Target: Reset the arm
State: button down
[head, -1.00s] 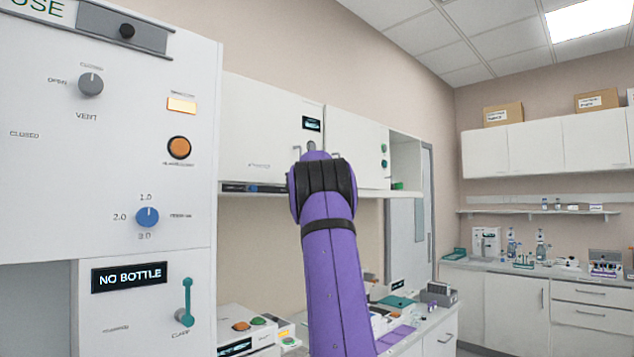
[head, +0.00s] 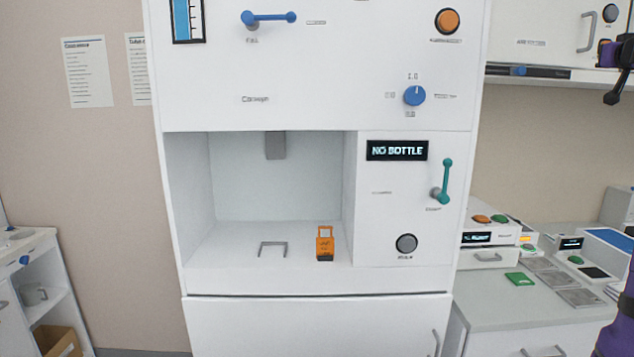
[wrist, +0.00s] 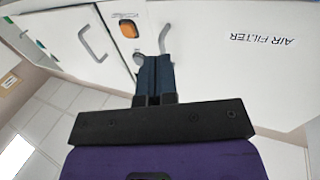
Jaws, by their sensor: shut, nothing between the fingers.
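My gripper (wrist: 155,60) shows in the wrist view with its two dark fingers together and nothing between them. Its black palm and my purple wrist lie behind it. White cabinet fronts (wrist: 205,70) with a curved grey handle (wrist: 93,43) show beyond the fingers, and the view is tilted. I cannot tell whether the fingertips touch anything. In the head view, the dark end of my gripper (head: 612,97) shows at the right edge, in front of the wall cabinets. A part of my purple arm shows below it, cut off by the frame.
A tall white machine (head: 300,310) with a "NO BOTTLE" display (head: 397,150) fills the middle. An orange object (head: 325,244) stands in its open bay. A counter (head: 540,310) with small devices is at right, and a low shelf (head: 60,305) at left.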

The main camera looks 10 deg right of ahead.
jog(key=w+a+r+m+g, duration=0.1)
jog(key=a, duration=1.3)
jog(key=s+a+f+g+y, duration=0.1)
jog(key=s+a+f, duration=0.15)
jog(key=a, duration=0.55)
jog(key=s+a+f+g, duration=0.1)
jog(key=a+f, duration=0.3)
jog(key=a, duration=0.5)
jog(key=s+a+f+n+g+y, duration=0.3)
jog(key=s+a+f+n+y, duration=0.1)
jog(key=s+a+f, duration=0.7)
jog(key=s+a+f+n+g+y, duration=0.3)
jog(key=s+a+f, duration=0.9)
jog(key=a, duration=0.6)
jog(key=n+y, duration=0.1)
jog(key=y, duration=0.1)
jog(key=shift+f+y, duration=0.3)
jog(key=shift+f, duration=0.05)
jog(key=shift+d, duration=0.15)
